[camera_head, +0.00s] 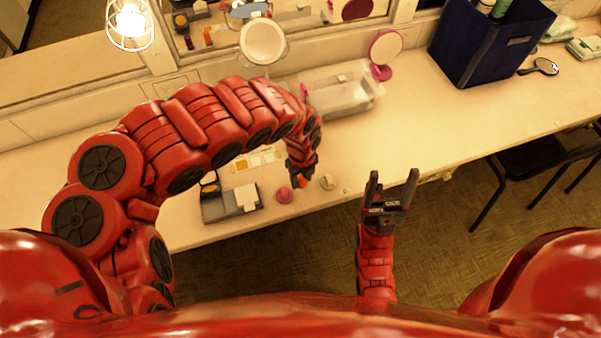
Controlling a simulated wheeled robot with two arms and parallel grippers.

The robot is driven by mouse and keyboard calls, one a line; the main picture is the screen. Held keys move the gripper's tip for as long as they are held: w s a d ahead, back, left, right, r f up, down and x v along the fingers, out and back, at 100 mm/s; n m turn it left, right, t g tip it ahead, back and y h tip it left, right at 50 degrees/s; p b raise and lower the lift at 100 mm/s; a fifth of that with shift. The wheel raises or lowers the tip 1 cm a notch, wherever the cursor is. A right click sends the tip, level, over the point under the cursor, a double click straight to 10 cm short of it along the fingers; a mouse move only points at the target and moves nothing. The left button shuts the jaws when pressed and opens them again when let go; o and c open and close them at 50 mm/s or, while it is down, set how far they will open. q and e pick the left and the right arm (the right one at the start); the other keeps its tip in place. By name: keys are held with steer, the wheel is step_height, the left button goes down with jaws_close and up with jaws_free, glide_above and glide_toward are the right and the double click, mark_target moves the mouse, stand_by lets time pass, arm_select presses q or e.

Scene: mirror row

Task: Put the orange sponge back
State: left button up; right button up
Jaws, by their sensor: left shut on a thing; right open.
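The orange sponge (301,182) shows as a small orange patch at the tip of my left gripper (302,176). My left gripper points down over the counter's front part and is shut on the sponge, hiding most of it. Whether the sponge touches the counter, I cannot tell. A pink round sponge or puff (284,195) lies just to the left of it, and a small round pale item (328,182) lies just to the right. My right gripper (392,178) is open and empty, in front of the counter's edge above the floor.
A dark tray with a white item (229,203) sits at the counter's front left. A clear box (341,92), a round white mirror (263,42), a pink mirror (385,48) and a navy bin (480,45) stand farther back. The right counter (450,115) is mostly clear.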

arm_select(q)
steer(key=w, duration=0.6)
steer(key=shift+d+f, duration=0.15)
steer(key=shift+f, duration=0.05)
steer(key=shift+w+a+f, duration=0.15)
steer(key=shift+w+a, duration=0.15)
steer(key=shift+w, duration=0.35)
step_height(320, 180, down, 2)
steer(key=shift+s+p, duration=0.15)
steer(key=shift+p, duration=0.2)
steer(key=shift+f, duration=0.7)
steer(key=shift+f, duration=0.25)
steer(key=o, duration=1.2)
steer(key=shift+r, duration=0.1)
steer(key=shift+r, duration=0.15)
